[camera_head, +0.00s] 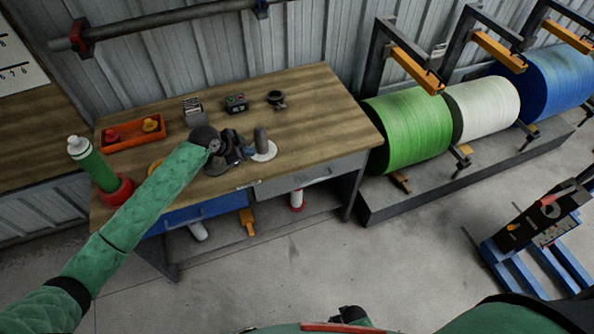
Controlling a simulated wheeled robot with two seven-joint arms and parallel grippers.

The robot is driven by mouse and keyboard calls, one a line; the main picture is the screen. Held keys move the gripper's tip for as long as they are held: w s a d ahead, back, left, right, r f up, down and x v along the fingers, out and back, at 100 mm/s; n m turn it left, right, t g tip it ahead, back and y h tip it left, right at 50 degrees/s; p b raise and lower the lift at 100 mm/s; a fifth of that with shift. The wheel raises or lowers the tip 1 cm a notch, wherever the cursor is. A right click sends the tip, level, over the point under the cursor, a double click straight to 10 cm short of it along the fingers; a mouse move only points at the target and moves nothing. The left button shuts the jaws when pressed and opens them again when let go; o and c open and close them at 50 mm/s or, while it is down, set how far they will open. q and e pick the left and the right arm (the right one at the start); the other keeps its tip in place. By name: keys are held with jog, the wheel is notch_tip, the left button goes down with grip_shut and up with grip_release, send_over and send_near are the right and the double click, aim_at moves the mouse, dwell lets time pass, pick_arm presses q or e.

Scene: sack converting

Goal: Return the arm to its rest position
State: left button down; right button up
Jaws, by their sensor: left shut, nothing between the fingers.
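My left arm in its green quilted sleeve reaches in from the lower left, over the workbench (310,110). My left gripper (238,153) is dark, shut and empty over the middle of the bench. Just right of it a grey rounded peg on a white round base (263,150) stands upright; I cannot tell whether the gripper touches it. My right gripper is not in view; green and black parts of my own body show at the bottom edge.
On the bench are an orange tray (130,134) with small parts, a small box with buttons (236,103) and a black ring-shaped item (276,98). Green (408,130), white (482,109) and blue rolls (545,78) sit right.

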pick_arm(q)
jog(key=s+d+f+n+y, duration=0.15)
jog(key=s+n, duration=0.25)
jog(key=s, duration=1.3)
jog(key=s+a+r+n+y, duration=0.1)
jog(key=s+a+n, duration=0.25)
jog(key=s, duration=0.35)
jog(key=s+a+n+g+y, duration=0.1)
jog(key=s+a+n+y, duration=0.15)
jog(key=s+a, duration=0.4)
jog(key=s+a+r+n+y, duration=0.1)
jog(key=s+a+n, duration=0.2)
jog(key=s, duration=0.6)
notch_tip(320, 180, down, 30)
jog(key=w+d+g+b, duration=0.1)
jog(key=w+d+b, duration=0.1)
jog(key=b, duration=0.4)
jog(key=s+f+b, duration=0.2)
jog(key=s+f, duration=0.2)
jog(key=f, duration=1)
jog(key=s+f+g+b, duration=0.1)
jog(key=s+f+b, duration=0.2)
jog(key=f, duration=1.2)
jog(key=shift+s, duration=0.6)
